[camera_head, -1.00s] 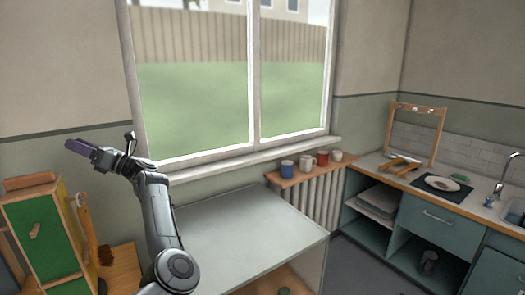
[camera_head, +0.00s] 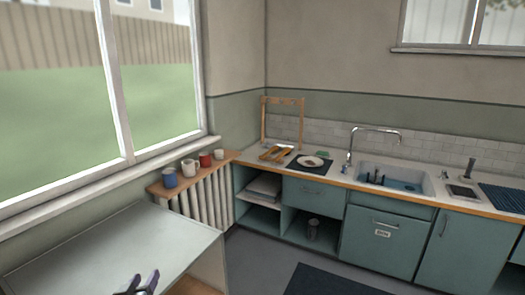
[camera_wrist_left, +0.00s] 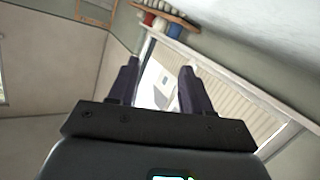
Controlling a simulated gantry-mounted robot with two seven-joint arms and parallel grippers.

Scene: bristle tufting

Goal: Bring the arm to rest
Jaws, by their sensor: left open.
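My left gripper (camera_head: 142,282) shows at the bottom edge of the head view, in front of the grey-topped cabinet (camera_head: 110,245). Only its dark fingers show there; the rest of the arm is cut off. In the left wrist view its two fingers (camera_wrist_left: 157,82) stand apart with nothing between them, so it is open and empty. Beyond the fingers lie the window and the wall, seen tilted. My right gripper is not in view.
Several mugs (camera_head: 189,168) stand on a wooden shelf above the radiator (camera_head: 208,196). A counter with a sink (camera_head: 392,178), a plate (camera_head: 310,161) and a wooden frame (camera_head: 283,101) runs along the back right. The cabinet top is clear.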

